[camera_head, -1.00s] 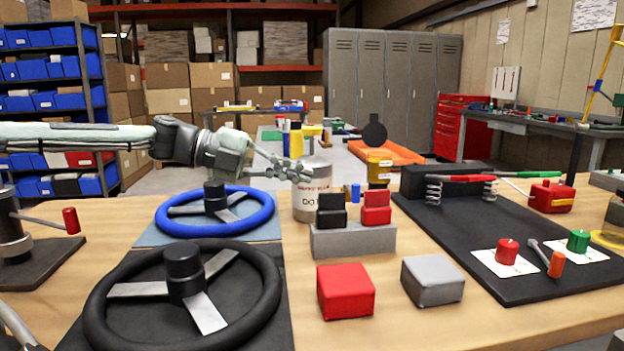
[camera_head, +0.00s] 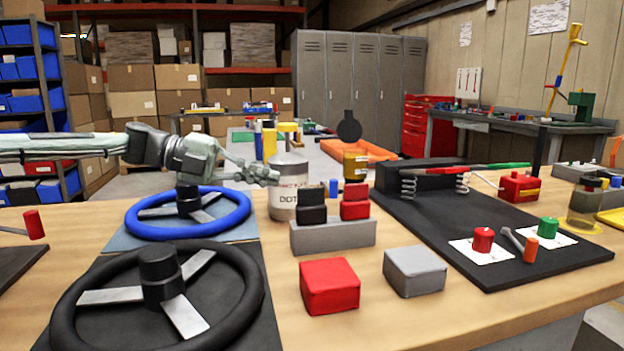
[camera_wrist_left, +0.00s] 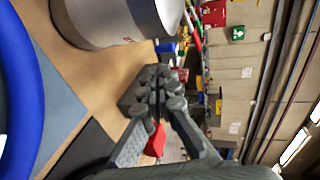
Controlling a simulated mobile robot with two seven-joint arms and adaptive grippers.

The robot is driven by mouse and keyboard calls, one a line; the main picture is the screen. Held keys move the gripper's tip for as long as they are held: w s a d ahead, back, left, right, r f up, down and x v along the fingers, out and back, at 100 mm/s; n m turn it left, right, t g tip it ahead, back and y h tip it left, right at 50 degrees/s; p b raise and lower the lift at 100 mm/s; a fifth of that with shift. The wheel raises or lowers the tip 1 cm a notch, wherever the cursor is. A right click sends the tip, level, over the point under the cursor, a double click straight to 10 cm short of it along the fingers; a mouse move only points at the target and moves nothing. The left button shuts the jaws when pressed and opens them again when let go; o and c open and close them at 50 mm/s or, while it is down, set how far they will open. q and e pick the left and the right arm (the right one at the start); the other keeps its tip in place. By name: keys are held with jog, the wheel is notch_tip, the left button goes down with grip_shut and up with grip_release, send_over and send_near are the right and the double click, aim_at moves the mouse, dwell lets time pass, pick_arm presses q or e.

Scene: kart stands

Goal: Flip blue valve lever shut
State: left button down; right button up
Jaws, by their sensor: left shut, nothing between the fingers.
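A small blue upright grip (camera_head: 333,188) shows behind the black and red blocks, to the right of the canister; I cannot tell for sure whether it is the valve lever's handle, and its base is hidden. A bit of blue (camera_wrist_left: 165,47) also shows beside the canister in the left wrist view. My left gripper (camera_head: 268,175) is shut and empty, reaching in from the left above the blue wheel, with its tips at the canister's upper left side. In the left wrist view its fingers (camera_wrist_left: 157,95) are close together. My right gripper is not in view.
A white and grey canister (camera_head: 288,196) stands by the left gripper. A blue steering wheel (camera_head: 140,228) and a black one (camera_head: 60,315) lie at left. A grey block holder (camera_head: 332,238) stands in the middle. A black board (camera_head: 500,270) with a lever and buttons is at right.

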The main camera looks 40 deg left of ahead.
pick_arm(q)
jog(key=p+x, duration=0.1)
jog(key=x, duration=0.4)
jog(key=shift+w+d+f, duration=0.15)
jog(key=shift+w+d, duration=0.1)
jog(key=shift+d, duration=0.05)
jog(key=shift+w+d, duration=1.2)
jog(key=shift+d, duration=0.05)
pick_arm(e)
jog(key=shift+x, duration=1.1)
pick_arm(q)
jog(key=shift+r, duration=0.25)
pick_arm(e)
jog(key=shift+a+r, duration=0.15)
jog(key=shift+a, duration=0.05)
